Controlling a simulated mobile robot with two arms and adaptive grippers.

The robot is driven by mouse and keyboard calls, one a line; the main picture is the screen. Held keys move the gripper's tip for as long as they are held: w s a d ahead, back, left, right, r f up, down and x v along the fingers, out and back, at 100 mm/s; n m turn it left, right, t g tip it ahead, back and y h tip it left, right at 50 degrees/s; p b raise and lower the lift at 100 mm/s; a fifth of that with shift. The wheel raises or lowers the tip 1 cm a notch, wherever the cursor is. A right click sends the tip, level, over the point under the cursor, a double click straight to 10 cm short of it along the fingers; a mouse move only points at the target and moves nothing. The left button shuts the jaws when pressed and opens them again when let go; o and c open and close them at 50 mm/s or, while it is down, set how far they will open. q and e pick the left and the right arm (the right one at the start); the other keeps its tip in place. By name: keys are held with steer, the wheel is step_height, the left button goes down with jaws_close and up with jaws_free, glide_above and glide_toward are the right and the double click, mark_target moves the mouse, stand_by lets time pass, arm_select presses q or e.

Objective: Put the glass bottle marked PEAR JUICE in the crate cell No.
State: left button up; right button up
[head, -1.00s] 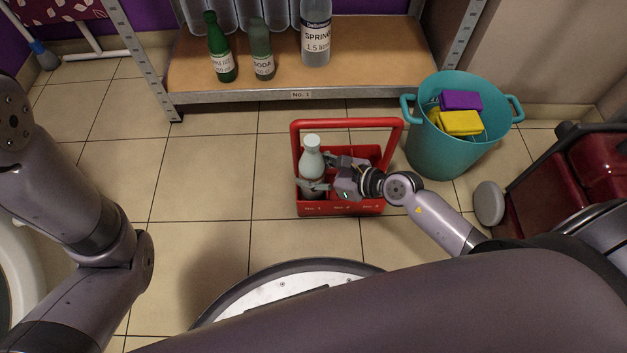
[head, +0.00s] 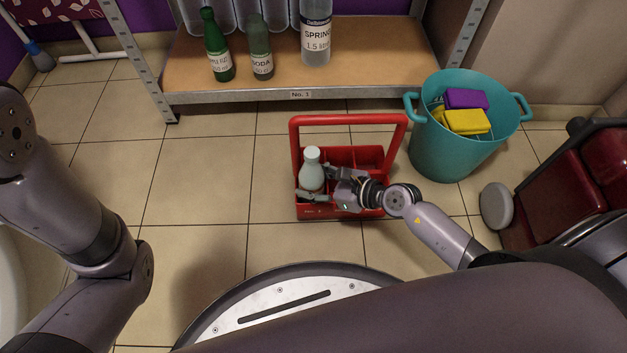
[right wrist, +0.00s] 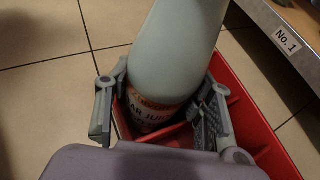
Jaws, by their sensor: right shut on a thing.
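The pale grey-green bottle (head: 312,170) stands in the leftmost cell of the red crate (head: 350,121), near upright. In the right wrist view the bottle (right wrist: 172,60) shows part of a label reading "AR JUIC". My right gripper (head: 315,184) is shut around the bottle, one finger on each side; its fingers also flank the bottle in the right wrist view (right wrist: 162,112). The bottle's base is hidden, so I cannot tell whether it touches the crate floor. The crate's other cells look empty, partly covered by my gripper. My left arm shows at the left; its gripper is out of view.
A shelf (head: 385,82) marked No. 1 behind the crate holds a dark green bottle (head: 217,50), a SODA bottle (head: 261,50) and a SPRING bottle (head: 316,35). A teal bucket (head: 450,155) with sponges stands right of the crate. A dark red cart (head: 555,195) is farther right.

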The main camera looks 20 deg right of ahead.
steer(key=shift+f, duration=0.2)
steer(key=o, duration=1.3)
steer(key=shift+s+f, duration=0.15)
steer(key=shift+f, duration=0.05)
steer(key=shift+o, duration=0.2)
steer(key=shift+d+r, duration=0.1)
steer(key=shift+r+p, duration=0.3)
steer(key=shift+r, duration=0.1)
steer(key=p+v, duration=0.4)
steer(key=v, duration=0.8)
steer(key=shift+r, duration=0.35)
